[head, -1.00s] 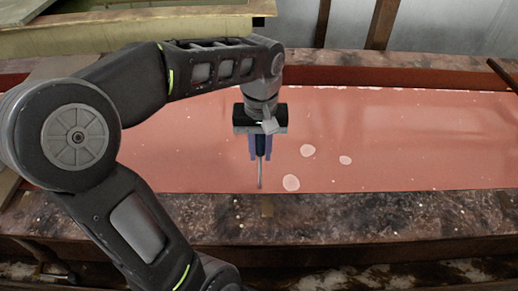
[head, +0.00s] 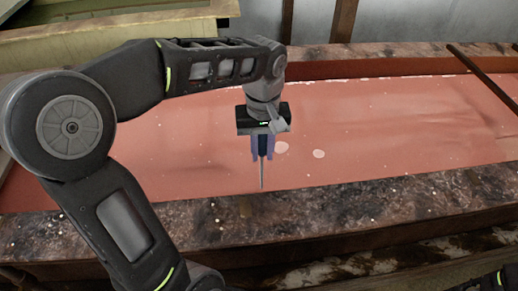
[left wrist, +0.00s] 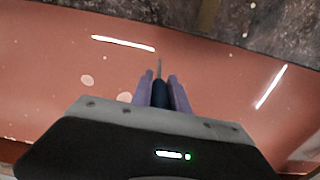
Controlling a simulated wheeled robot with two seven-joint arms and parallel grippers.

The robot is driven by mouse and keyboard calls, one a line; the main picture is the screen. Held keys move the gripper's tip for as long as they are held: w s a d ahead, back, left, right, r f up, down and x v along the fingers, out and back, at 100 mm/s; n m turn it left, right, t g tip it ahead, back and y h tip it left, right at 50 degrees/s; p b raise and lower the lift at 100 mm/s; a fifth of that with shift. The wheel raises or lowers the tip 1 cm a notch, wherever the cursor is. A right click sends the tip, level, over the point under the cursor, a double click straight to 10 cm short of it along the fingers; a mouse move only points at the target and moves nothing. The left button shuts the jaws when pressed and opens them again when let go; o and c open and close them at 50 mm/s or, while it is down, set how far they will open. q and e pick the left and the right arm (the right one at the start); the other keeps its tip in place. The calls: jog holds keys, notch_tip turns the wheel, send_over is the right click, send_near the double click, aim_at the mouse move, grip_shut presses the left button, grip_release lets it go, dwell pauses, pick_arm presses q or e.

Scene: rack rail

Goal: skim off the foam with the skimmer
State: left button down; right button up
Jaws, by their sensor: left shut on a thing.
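My left gripper (head: 262,155) is shut on the dark blue handle of the skimmer (head: 262,176), whose thin grey shaft points down over the near side of a long trough of red liquid (head: 390,130). The handle between the fingers also shows in the left wrist view (left wrist: 159,95). The skimmer's lower end is not clear. Pale foam patches float just right of the gripper in the head view, one close by (head: 283,148) and one farther right (head: 319,154). My right gripper is out of view.
The trough's stained near rim (head: 400,200) runs below the skimmer. A dark bar (head: 485,75) slants over the trough at the right. A pale, greenish container (head: 120,40) stands behind at the left. The liquid's right part is clear.

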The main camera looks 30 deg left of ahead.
pick_arm(q)
jog(key=shift+w, duration=0.1)
jog(key=w+a+p, duration=0.3)
jog(key=w+p, duration=0.3)
jog(key=w, duration=0.7)
dwell(0.4)
jog(key=w+d+p, duration=0.1)
jog(key=w+d, duration=0.3)
jog(key=d, duration=0.7)
dwell(0.6)
